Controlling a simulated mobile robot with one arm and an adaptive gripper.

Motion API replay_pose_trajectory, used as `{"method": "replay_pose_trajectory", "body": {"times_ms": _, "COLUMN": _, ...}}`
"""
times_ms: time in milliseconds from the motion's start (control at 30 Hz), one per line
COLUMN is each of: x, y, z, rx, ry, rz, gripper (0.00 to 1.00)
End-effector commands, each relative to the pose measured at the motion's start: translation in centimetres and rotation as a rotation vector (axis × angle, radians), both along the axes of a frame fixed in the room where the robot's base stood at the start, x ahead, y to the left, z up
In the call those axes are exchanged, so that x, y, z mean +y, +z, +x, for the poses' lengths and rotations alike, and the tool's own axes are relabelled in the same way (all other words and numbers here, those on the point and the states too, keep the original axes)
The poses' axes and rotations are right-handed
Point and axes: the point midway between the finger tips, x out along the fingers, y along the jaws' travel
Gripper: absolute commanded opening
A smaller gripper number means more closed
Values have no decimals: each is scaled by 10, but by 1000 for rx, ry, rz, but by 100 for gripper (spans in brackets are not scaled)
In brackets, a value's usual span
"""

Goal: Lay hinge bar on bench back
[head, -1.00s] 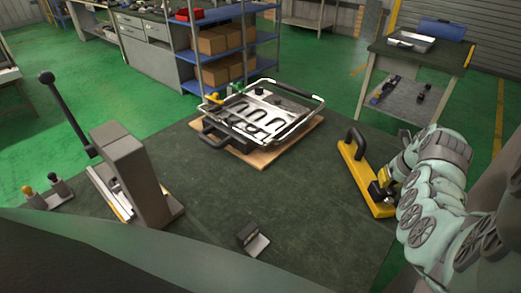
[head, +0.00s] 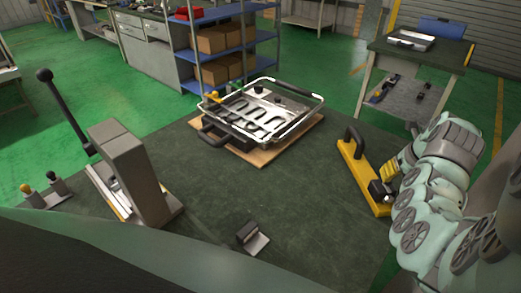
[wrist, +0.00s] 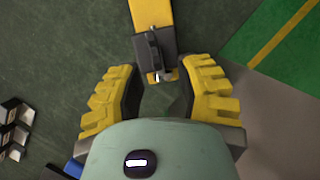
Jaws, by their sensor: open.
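A yellow bar with a black handle (head: 352,160), which looks like the hinge bar, lies on the right of the dark green bench top (head: 290,195). A dark metal clamp-like part (head: 377,191) sits at its near end. My gripper (wrist: 160,78) is open, its yellow ribbed fingers on either side of the bar's near end in the wrist view. The yellow bar (wrist: 150,12) and the dark part show between and beyond the fingertips, and I see no contact. In the head view my arm partly hides the gripper.
A metal frame with a heating element (head: 262,112) rests on a wooden board (head: 260,157) at the bench back. A grey lever press (head: 130,170) stands at left. A small metal block (head: 250,237) lies near the front. The bench middle is clear.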

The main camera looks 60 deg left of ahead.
Motion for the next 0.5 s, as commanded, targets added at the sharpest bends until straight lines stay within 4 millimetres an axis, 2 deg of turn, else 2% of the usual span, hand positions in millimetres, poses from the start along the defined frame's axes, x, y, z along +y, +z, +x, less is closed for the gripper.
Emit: {"method": "replay_pose_trajectory", "body": {"times_ms": 500, "x": -18, "y": 70, "z": -13, "rx": -1, "ry": 5, "rz": 2, "gripper": 34}}
